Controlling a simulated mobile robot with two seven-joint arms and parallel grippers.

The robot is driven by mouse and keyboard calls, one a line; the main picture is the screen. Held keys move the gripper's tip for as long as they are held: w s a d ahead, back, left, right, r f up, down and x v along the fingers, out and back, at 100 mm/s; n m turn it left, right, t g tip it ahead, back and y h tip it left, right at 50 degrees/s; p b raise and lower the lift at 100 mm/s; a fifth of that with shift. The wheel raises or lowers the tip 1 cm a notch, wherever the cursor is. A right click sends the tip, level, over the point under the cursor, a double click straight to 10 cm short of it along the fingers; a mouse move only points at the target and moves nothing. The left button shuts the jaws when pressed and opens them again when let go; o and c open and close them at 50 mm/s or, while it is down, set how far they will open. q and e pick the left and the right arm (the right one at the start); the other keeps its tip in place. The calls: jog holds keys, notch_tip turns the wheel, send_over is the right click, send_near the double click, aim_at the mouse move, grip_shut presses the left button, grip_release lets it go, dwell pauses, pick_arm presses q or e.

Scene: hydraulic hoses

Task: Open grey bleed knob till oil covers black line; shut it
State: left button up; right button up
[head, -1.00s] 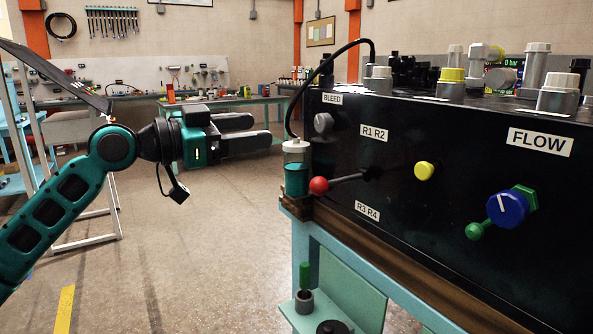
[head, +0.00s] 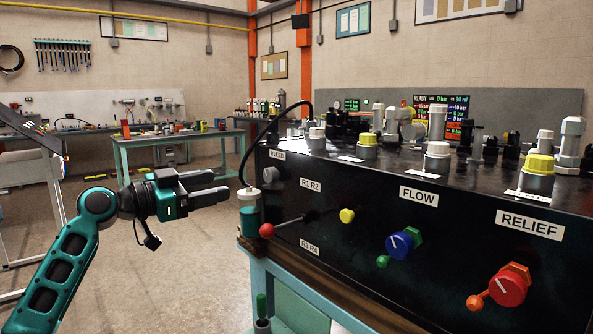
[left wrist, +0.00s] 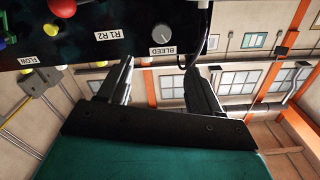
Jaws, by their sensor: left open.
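The grey bleed knob (head: 271,174) is on the left end of the black panel front, under the BLEED label (head: 277,155). It also shows in the left wrist view (left wrist: 160,35), with a pale pointer mark. Below it stands a clear bottle (head: 249,217) with teal oil and a pale cap; a black hose (head: 246,155) runs into its top. I cannot make out a black line on it. My left gripper (head: 224,187) is open and empty, left of the knob and bottle and apart from both. In the left wrist view its fingers (left wrist: 160,70) point toward the knob. My right gripper is out of view.
A red-ball lever (head: 268,230) sticks out just right of the bottle. The floor (head: 190,270) left of the bench is clear.

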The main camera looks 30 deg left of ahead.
pick_arm(q)
jog(key=p, duration=0.2)
send_near(267, 177)
jog(key=x, duration=0.7)
jog(key=shift+r+p, duration=0.15)
jog(key=shift+p, duration=0.2)
jog(key=shift+w+d, duration=0.3)
jog(key=shift+w, duration=0.35)
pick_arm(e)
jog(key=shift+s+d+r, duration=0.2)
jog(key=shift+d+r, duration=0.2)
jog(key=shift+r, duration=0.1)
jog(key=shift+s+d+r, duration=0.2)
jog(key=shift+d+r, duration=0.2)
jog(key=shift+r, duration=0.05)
pick_arm(q)
jog(key=c, duration=1)
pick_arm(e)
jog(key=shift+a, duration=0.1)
